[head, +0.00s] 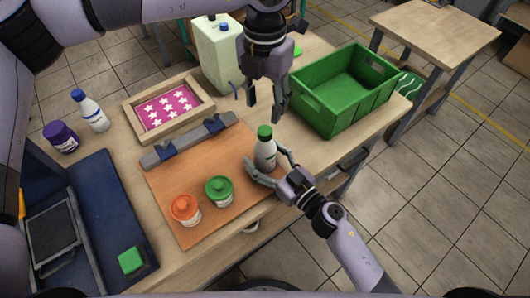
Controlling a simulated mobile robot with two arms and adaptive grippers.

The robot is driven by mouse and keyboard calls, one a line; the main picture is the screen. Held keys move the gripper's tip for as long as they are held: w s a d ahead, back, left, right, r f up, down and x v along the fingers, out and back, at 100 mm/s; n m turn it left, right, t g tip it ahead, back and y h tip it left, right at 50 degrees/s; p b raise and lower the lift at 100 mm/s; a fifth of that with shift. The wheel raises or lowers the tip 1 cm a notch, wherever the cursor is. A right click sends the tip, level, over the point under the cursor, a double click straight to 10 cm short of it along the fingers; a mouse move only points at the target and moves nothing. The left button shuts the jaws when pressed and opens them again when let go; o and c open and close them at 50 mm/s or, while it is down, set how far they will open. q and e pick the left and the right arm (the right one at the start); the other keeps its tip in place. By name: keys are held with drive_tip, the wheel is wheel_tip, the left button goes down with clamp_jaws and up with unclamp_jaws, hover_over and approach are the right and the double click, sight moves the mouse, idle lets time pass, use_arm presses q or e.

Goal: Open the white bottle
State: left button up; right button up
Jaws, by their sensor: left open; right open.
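A white bottle (264,154) with a green cap (264,131) stands upright near the right edge of the brown board. My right gripper (267,166) is open at the bottle's lower body, its fingers spread to either side; I cannot tell if they touch it. My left gripper (265,112) is open and empty, pointing down above the green cap, apart from it. A second white bottle (92,113) with a blue cap stands at the far left of the table.
A brown board (210,160) holds an orange jar (186,210) and a green jar (219,191). A green crate (345,90), a white canister (216,60), a framed star print (168,106) and a purple jar (60,137) stand around it.

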clamp_jaws()
idle(0.8)
